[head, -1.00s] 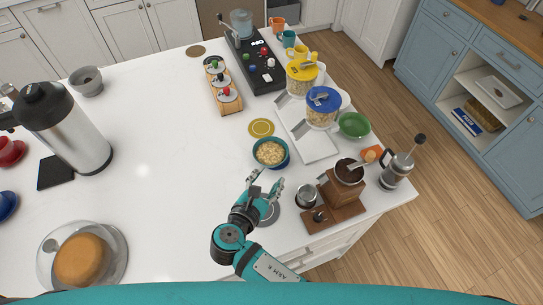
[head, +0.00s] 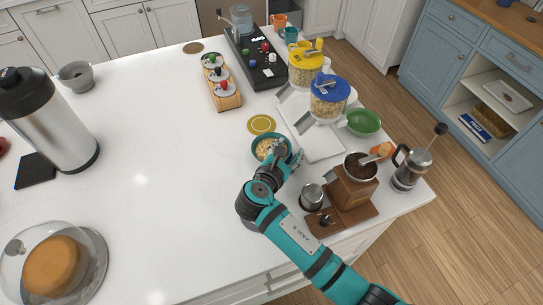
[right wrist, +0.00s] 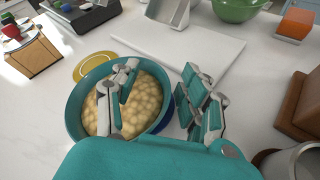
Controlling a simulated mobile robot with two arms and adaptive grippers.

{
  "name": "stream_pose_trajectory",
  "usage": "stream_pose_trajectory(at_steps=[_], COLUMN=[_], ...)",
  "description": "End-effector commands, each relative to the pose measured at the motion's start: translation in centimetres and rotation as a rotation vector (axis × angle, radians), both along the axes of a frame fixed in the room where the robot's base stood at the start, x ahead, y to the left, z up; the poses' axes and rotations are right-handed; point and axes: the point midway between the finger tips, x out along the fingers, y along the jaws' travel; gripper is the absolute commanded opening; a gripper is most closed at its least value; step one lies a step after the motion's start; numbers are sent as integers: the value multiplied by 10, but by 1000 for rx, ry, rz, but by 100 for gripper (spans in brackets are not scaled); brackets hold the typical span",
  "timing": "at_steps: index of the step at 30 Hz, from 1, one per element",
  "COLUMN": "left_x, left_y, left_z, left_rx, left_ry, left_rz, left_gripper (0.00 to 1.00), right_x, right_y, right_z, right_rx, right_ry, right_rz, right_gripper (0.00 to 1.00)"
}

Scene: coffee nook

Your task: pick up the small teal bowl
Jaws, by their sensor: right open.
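The small teal bowl (head: 255,148) stands on the white counter, filled with pale round pieces. It also shows large in the right wrist view (right wrist: 76,104), with a dark blue patch at its right side. My right gripper (head: 285,151) is open at the bowl's right side. In the right wrist view, one finger of the right gripper (right wrist: 160,72) is over the bowl's inside and the other is outside, to the right, with the right rim between them. I cannot tell whether either finger touches the bowl. My left gripper is not in view.
A yellow coaster (head: 261,124) lies behind the bowl and a white tray (head: 322,146) to its right. A metal cup (head: 312,196) and a wooden grinder (head: 352,190) stand close to my right arm. A green bowl (head: 364,122) is further right. The counter's left middle is clear.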

Motion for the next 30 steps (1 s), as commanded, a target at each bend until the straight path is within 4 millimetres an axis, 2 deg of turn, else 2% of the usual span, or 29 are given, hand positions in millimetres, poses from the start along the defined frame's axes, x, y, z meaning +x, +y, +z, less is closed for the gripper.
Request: stream_pose_trajectory(at_steps=[7,17,30], left_x=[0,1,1], left_y=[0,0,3], left_z=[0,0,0], left_rx=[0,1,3], left_ry=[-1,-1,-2], left_rz=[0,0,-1], left_gripper=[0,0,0], right_x=[1,1,1], right_y=[0,0,0], right_z=[0,0,0], right_rx=[0,-1,0], right_ry=[1,1,0], right_rz=[1,0,0], right_gripper=[44,0,0])
